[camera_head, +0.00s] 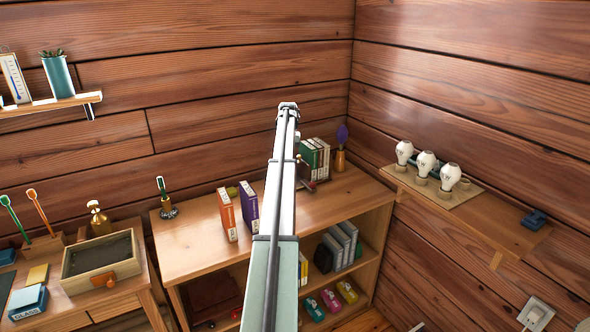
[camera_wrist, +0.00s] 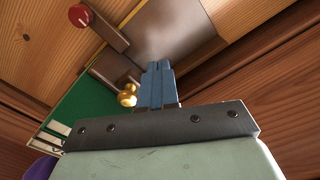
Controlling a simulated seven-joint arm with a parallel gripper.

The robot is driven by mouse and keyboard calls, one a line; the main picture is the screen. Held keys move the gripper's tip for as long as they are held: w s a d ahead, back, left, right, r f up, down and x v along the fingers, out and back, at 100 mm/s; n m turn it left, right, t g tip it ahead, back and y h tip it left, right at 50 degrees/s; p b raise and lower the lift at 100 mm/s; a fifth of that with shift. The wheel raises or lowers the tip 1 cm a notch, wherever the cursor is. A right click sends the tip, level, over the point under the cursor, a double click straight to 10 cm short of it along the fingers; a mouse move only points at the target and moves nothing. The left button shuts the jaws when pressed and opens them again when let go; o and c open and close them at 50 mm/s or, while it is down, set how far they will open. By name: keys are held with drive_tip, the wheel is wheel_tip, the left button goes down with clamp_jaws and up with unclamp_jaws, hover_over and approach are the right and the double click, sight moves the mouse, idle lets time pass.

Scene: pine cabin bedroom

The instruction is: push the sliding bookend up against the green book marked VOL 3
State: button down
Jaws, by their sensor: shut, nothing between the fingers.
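Green books (camera_head: 312,153) stand upright at the back right of the cabinet top, partly behind my arm. A green cover (camera_wrist: 92,108) fills the left of the wrist view; I cannot read VOL 3 on it. The brown bookend (camera_wrist: 165,28) lies above my fingers in the wrist view, with a brass knob (camera_wrist: 127,95) and a red-tipped bar (camera_wrist: 105,28) near it. It borders the green cover in the picture, but I cannot tell whether they touch. My gripper (camera_wrist: 158,72) is shut and empty, just right of the brass knob. The arm hides it in the head view.
An orange book (camera_head: 227,214) and a purple book (camera_head: 249,206) stand left of my arm on the cabinet top (camera_head: 190,240). A purple-topped brass item (camera_head: 341,150) stands right of the green books. The wall shelf (camera_head: 500,222) at right holds several bulbs.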

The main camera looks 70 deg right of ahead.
drive_tip(key=shift+r, duration=2.05)
